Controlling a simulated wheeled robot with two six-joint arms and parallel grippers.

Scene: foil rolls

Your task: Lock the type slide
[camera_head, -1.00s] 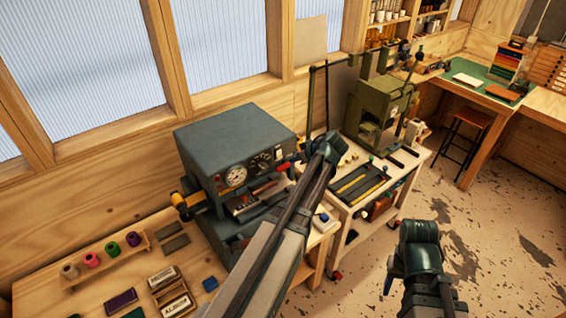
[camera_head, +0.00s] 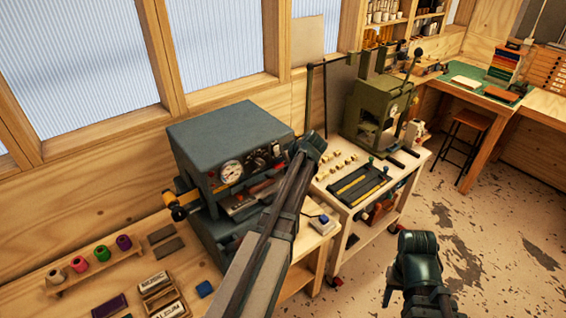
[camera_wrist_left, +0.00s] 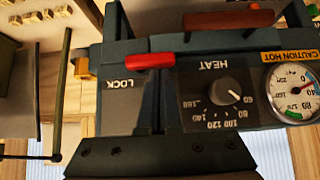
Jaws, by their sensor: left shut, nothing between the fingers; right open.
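The grey-blue foil machine (camera_head: 225,135) stands on the bench below the windows, with its gauge and dial facing me. In the left wrist view, upside down, a red-tipped lever (camera_wrist_left: 150,61) lies beside the LOCK label (camera_wrist_left: 120,84). My left gripper (camera_head: 313,147) is at the machine's right front corner. Its dark fingers (camera_wrist_left: 158,95) are shut and empty, overlapping the lever's red tip in the picture; I cannot tell whether they touch. The slide area (camera_head: 240,203) is partly hidden by my left arm. My right gripper (camera_head: 392,285) is open and empty, low over the floor, its fingertips barely visible.
A white cart (camera_head: 340,195) with a black tray (camera_head: 358,184) and small brass pieces stands right of the machine, with a green press (camera_head: 375,110) behind. Foil spools (camera_head: 101,253) and type boxes (camera_head: 160,292) lie at the bench's left. The floor at right is clear.

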